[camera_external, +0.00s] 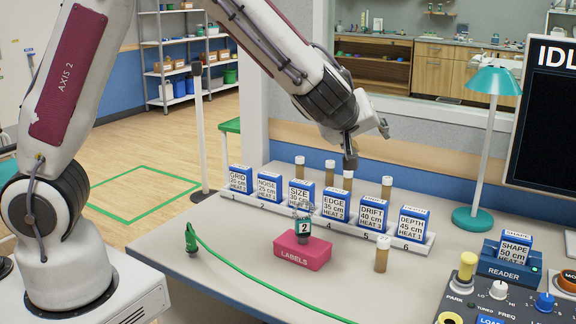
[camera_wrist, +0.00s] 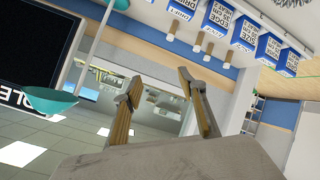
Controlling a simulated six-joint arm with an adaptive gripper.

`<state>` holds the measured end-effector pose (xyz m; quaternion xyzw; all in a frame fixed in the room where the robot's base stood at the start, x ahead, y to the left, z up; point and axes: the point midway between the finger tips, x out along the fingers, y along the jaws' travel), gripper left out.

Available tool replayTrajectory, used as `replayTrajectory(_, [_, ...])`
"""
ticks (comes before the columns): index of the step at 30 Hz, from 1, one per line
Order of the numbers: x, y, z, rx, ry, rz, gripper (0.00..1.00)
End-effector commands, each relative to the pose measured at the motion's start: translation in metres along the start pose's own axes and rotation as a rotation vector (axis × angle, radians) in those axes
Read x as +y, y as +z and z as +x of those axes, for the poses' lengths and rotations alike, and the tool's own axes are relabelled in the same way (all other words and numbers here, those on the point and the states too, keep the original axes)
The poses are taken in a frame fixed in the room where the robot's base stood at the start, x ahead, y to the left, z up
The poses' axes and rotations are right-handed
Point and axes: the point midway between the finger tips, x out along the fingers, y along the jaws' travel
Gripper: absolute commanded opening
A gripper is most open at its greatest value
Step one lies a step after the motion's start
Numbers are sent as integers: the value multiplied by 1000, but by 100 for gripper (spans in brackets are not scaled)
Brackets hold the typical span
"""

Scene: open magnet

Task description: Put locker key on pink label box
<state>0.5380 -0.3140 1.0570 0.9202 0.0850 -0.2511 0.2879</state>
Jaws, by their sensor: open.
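The pink label box (camera_external: 303,254), lettered LABELS, sits on the grey table near its middle. A small teal-edged tag marked 2 (camera_external: 303,228), with a metallic part above it, stands at the top of the box; it may be the locker key, but it is too small to be sure. My gripper (camera_external: 367,148) is high above the back of the table, to the right of the box and well apart from it. In the wrist view its two fingers (camera_wrist: 159,77) are spread with nothing between them. Neither the box nor the tag shows there.
A white rack (camera_external: 265,206) holds several blue-and-white cartridges behind the box. Small capped vials stand behind the rack, and one (camera_external: 382,254) stands in front. A green cord (camera_external: 265,289) runs along the front. A teal lamp (camera_external: 473,218), reader (camera_external: 510,264) and control panel are at right.

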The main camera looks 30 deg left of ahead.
Motion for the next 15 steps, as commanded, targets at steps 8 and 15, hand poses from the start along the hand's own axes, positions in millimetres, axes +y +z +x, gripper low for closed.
replayTrajectory(8, [15, -57, -26, -86, 173, 20, 41])
replayTrajectory(15, [8, -90, -61, -159, 280, 89, 41])
